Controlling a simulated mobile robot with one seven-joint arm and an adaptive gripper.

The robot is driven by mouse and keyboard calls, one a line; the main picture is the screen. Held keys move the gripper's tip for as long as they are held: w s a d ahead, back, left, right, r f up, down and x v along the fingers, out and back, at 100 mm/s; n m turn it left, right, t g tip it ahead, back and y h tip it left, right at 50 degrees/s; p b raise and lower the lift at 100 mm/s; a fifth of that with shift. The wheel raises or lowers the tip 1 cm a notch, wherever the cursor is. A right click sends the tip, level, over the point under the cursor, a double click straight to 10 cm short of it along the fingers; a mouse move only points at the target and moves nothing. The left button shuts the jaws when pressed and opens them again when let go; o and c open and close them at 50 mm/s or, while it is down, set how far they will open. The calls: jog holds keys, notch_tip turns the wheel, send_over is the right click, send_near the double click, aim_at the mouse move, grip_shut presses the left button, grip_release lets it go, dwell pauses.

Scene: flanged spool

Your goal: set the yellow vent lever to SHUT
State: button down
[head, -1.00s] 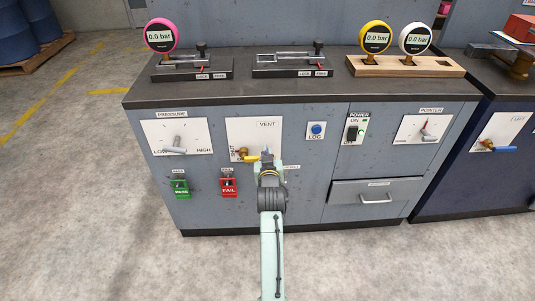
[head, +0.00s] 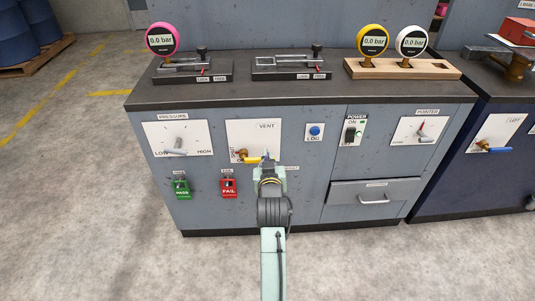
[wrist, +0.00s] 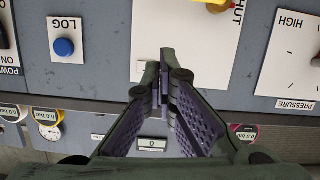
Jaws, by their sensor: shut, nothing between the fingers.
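The yellow vent lever (head: 253,160) sits on a brass valve on the white VENT panel (head: 268,139), at the middle left of the grey cabinet. It points right, towards my gripper. In the wrist view only a bit of the yellow lever (wrist: 216,6) shows at the top edge, beside the letters "HUT". My gripper (head: 266,158) is in front of the panel's lower right part and hides some of it. In the wrist view my gripper (wrist: 163,68) has its fingertips together with nothing between them, apart from the visible yellow part. Contact with the lever cannot be told.
A grey PRESSURE lever (head: 176,150) is left of the panel. A blue LOG button (head: 315,131) and a POWER switch (head: 351,135) are to the right. Green PASS (head: 181,188) and red FAIL (head: 228,187) switches sit below. Gauges stand on the worktop (head: 300,91).

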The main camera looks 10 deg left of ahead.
jog(key=shift+v, duration=1.05)
